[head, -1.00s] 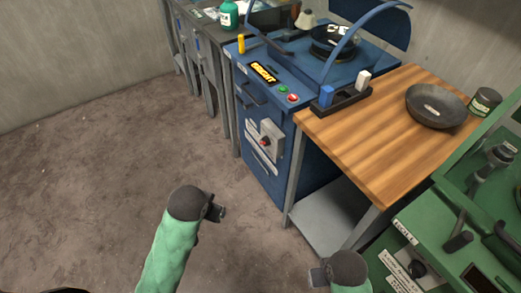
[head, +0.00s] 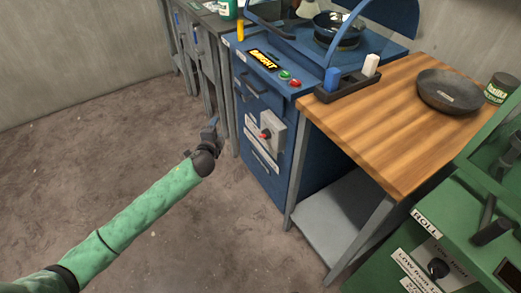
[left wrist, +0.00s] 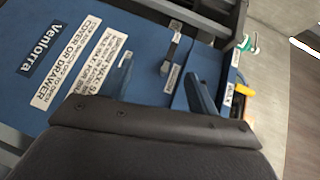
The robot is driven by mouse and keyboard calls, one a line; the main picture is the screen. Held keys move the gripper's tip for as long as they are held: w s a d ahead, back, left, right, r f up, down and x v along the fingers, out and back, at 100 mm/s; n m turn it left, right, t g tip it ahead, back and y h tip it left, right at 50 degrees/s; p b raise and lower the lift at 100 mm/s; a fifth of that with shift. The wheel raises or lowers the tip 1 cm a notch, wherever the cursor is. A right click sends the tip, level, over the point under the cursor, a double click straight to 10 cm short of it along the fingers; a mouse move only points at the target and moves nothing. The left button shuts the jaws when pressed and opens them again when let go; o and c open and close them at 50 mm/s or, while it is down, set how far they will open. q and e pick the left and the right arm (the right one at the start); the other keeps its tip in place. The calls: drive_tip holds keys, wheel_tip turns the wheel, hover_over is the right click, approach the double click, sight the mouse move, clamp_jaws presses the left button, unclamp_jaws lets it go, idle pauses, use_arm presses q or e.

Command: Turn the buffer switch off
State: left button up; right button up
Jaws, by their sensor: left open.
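The buffer is the blue machine (head: 262,90) with a yellow-lettered sign on top. A grey switch box (head: 273,131) with a red knob (head: 265,134) sits on its front, and I cannot tell the knob's setting. My left gripper (head: 212,128) is open and empty, in front of the machine and left of the switch box, apart from it. I cannot make out the red knob in that view. My right gripper is not in view.
A green button (head: 285,74) and a red button (head: 295,83) are on the machine's top. A wooden table (head: 375,130) with a dark pan (head: 450,92) stands to the right, a green machine (head: 450,220) at lower right. The floor at left is clear.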

use_arm(q)
drive_tip(key=d+f+m+h, duration=0.4)
drive_tip(key=d+m+h, duration=0.15)
drive_tip(key=m, duration=0.25)
drive_tip(key=m+g+h, duration=0.4)
drive_tip(key=m+h, duration=0.3)
drive_tip(key=m, duration=0.2)
approach(261, 137)
drive_tip(key=x, duration=0.3)
drive_tip(key=shift+p+x, duration=0.35)
drive_tip(key=shift+x, duration=2.95)
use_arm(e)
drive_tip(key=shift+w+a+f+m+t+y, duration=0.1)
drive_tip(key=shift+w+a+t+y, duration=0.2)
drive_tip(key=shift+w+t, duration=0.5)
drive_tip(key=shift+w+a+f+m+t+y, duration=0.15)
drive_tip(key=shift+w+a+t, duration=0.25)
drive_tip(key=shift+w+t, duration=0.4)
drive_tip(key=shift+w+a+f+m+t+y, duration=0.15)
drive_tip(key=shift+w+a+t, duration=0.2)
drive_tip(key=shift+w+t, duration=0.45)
use_arm(q)
drive_tip(key=shift+c, duration=0.2)
drive_tip(key=shift+d+r, duration=0.1)
drive_tip(key=c, duration=0.9)
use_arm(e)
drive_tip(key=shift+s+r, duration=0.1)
